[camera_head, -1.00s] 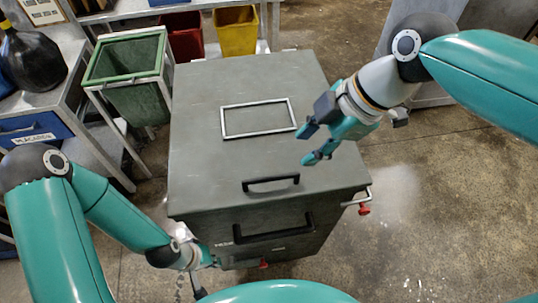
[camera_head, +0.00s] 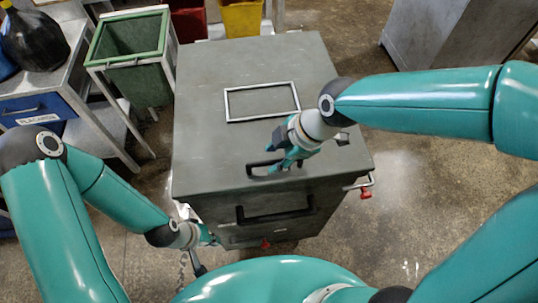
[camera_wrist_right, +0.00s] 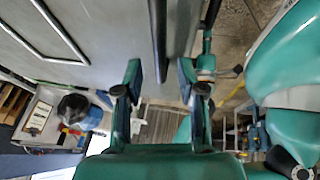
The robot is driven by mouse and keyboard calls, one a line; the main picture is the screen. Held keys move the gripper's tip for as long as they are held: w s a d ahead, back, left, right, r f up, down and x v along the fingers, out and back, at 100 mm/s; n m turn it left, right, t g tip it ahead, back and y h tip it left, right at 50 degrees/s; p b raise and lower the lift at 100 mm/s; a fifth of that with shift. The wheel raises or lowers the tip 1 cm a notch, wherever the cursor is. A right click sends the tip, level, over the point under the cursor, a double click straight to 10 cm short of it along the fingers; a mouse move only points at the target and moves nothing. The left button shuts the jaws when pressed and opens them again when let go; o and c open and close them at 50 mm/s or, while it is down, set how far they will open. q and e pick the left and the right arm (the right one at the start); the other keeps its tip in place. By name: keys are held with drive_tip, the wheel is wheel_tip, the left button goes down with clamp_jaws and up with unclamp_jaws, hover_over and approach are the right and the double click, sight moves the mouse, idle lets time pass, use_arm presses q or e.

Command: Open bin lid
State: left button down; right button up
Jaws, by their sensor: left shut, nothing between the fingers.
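The grey bin's closed lid (camera_head: 215,140) fills the middle of the head view. A black handle (camera_head: 248,172) sits near the lid's front edge, and a second black handle (camera_head: 275,213) is on the bin's front face. My right gripper (camera_head: 283,163) is over the lid handle's right part, partly hiding it. In the right wrist view my right gripper (camera_wrist_right: 160,78) is open, with the dark handle bar (camera_wrist_right: 158,40) ahead between its fingers; contact cannot be told. My left gripper (camera_head: 210,239) is shut and empty, low by the bin's front left side.
A red-knobbed latch (camera_head: 365,192) sticks out at the bin's right side. A green bin (camera_head: 128,60) in a metal frame stands at the left, with red and yellow bins (camera_head: 242,18) behind. A grey cabinet (camera_head: 440,35) is back right. The floor at the right is clear.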

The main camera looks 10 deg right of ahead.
drive_tip(key=shift+x, duration=0.8)
clamp_jaws()
